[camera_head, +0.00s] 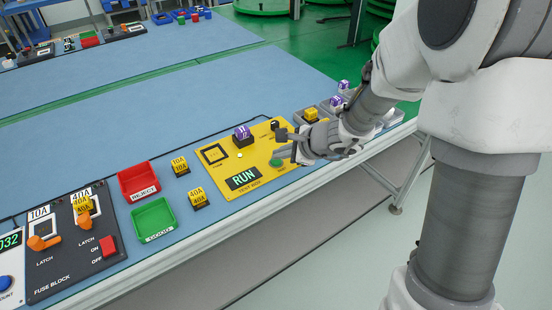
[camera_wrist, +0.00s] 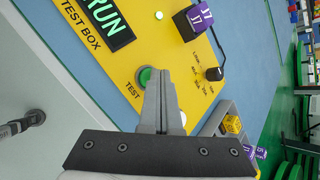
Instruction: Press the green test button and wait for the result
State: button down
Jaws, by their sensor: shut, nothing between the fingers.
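The yellow test box (camera_head: 222,184) lies on the blue table, and its display (camera_head: 243,179) reads RUN in green. The green test button (camera_head: 276,162) is near its front right edge; in the wrist view the button (camera_wrist: 145,75) is beside my fingers and partly covered by them. My gripper (camera_head: 279,152) is shut and empty, with its tips close to the button. I cannot tell whether they touch it. A purple block (camera_head: 241,132) marked 17 sits on the box; it also shows in the wrist view (camera_wrist: 199,18).
A black knob (camera_wrist: 214,74) stands on the box. Left of it are yellow fuses (camera_head: 197,197), a red REJECT bin (camera_head: 139,181), a green bin (camera_head: 153,220) and the fuse block panel (camera_head: 70,263). Grey trays with yellow and purple fuses (camera_head: 311,115) are near my arm.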

aim_at(280, 162)
jog(key=shift+r+p, duration=0.6)
jog(key=shift+r, duration=0.2)
notch_tip(280, 162, up, 5)
jog(key=p, duration=0.4)
dwell(0.7)
